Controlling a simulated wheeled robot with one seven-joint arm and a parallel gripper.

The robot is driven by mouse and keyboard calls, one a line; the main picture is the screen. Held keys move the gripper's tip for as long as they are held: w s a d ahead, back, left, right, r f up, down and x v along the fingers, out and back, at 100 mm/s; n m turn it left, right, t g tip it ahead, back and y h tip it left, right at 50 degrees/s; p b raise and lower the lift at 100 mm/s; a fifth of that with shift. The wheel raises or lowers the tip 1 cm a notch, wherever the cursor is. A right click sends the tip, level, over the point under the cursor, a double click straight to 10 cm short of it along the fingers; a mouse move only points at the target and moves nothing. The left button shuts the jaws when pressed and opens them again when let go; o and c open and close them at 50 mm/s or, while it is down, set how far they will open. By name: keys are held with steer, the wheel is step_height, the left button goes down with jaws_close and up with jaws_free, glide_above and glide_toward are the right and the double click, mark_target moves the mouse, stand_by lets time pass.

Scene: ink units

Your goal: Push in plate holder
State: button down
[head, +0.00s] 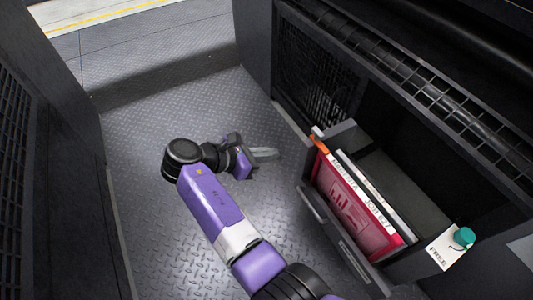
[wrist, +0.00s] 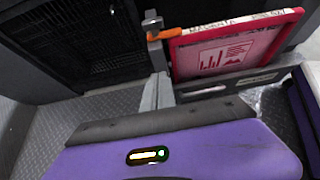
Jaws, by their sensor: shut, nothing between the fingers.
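The plate holder (head: 341,228) is a dark drawer that stands out from the unit on the right in the head view. An orange piece (head: 320,144) sits at the holder's far corner, also in the wrist view (wrist: 167,33). My gripper (head: 268,154) is shut and empty, left of the holder's far end and apart from it in the head view. In the wrist view the fingers (wrist: 157,88) point towards the orange corner.
A white tag with a teal round knob (head: 464,237) is on the unit at the holder's near right. A dark grille (head: 312,85) lies beyond the holder. A dark cabinet (head: 45,180) bounds the left. The textured metal floor (head: 145,125) between is clear.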

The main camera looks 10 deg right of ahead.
mark_target(306, 146)
steer(key=b+x, duration=0.1)
steer(key=x, duration=0.2)
steer(key=b+x, duration=0.1)
steer(key=x, duration=0.2)
steer(key=r+b+x, duration=0.1)
steer(key=b+x, duration=0.1)
steer(key=shift+w+d+f, duration=0.15)
steer(key=shift+d+f, duration=0.1)
steer(key=shift+d, duration=0.35)
steer(key=shift+w+d+r, duration=0.15)
steer(key=shift+w+d, duration=0.05)
steer(key=shift+d, duration=0.35)
steer(key=shift+d+r, duration=0.1)
